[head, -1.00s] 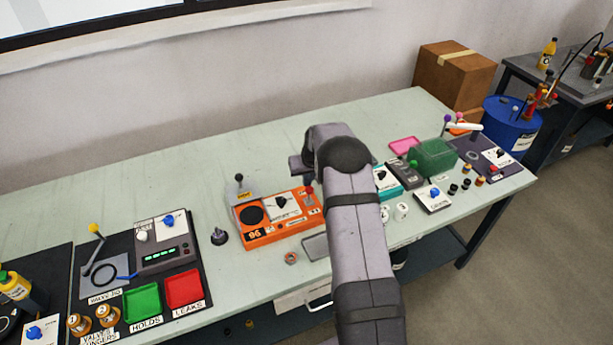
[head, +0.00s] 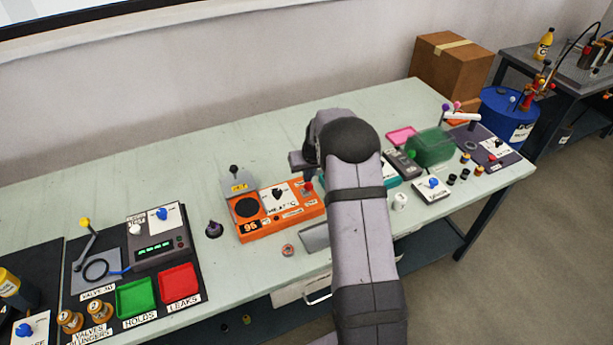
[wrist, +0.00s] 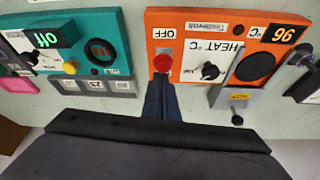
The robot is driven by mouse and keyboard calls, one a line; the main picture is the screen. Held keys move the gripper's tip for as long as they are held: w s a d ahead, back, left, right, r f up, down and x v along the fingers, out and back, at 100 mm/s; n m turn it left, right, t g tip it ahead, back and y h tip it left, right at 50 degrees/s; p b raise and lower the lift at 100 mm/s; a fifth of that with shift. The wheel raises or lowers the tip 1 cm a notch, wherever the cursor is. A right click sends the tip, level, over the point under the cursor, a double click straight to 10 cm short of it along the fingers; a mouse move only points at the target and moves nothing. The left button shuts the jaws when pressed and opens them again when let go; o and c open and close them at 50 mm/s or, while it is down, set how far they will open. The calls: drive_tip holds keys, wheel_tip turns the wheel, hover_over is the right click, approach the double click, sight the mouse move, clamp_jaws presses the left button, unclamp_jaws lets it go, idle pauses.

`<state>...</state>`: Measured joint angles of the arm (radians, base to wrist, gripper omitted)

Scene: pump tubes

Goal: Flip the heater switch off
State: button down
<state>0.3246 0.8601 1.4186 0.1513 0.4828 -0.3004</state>
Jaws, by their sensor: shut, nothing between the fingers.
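The orange heater box (head: 283,221) stands mid-table, with a dark dial, a black round plate and a display that reads 96. Its red-tipped switch (head: 308,186) is at the box's right end in the head view. In the wrist view the red switch tip (wrist: 162,63) is beside a label that reads OFF. Which way the lever leans I cannot tell. My gripper (wrist: 160,88) is shut and empty, its fingertips right by the red tip. Whether they touch is unclear. In the head view my gripper (head: 308,176) is partly hidden by my arm.
A teal unit (wrist: 88,20) with a yellow knob and a display reading "off" stands close beside the heater. A grey bracket with a black-knobbed lever (head: 236,186) is at the heater's other end. A dark conical piece (head: 213,230) stands left of it. The table behind is clear.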

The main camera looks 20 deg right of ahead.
drive_tip(key=shift+s+f, duration=0.4)
drive_tip(key=shift+s, duration=0.05)
drive_tip(key=w+r, duration=0.3)
drive_tip(key=w, duration=0.1)
drive_tip(key=s+r+b, duration=0.3)
drive_tip(key=s+r, duration=0.3)
drive_tip(key=shift+s+r, duration=0.2)
drive_tip(key=shift+r, duration=0.2)
idle(0.4)
